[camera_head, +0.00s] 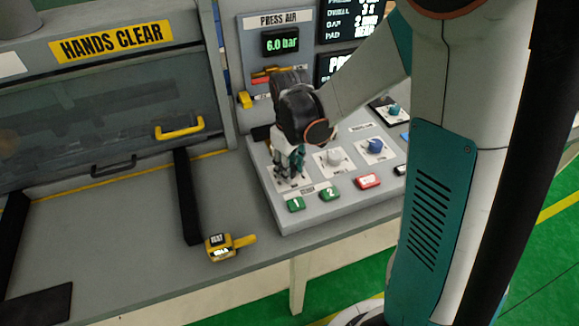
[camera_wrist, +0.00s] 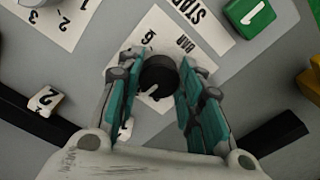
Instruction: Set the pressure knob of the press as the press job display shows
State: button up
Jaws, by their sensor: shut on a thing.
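The black pressure knob (camera_wrist: 158,75) sits on a white plate marked "BAR" and "6" in the wrist view. Its white pointer mark points toward the lower left there. My gripper (camera_wrist: 157,92) is shut on the knob, with a teal finger pad on each side. In the head view my gripper (camera_head: 290,160) is over the leftmost dial of the control panel (camera_head: 262,165) and hides most of the knob. The press job display (camera_head: 352,12) is cut off at the top and partly covered by my arm; lines with "DWELL", "2 mm" and "PAD" show, but its pressure line is not readable.
A press air display (camera_head: 281,42) reads 6.0 bar. Green buttons (camera_head: 296,204) and a red button (camera_head: 368,181) line the front. A yellow tape measure (camera_head: 220,247) lies on the bench.

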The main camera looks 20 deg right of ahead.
jog(key=shift+n, duration=0.6)
jog(key=o, duration=1.1)
jog(key=shift+c, duration=0.2)
jog(key=shift+r, duration=0.15)
notch_tip(320, 180, up, 12)
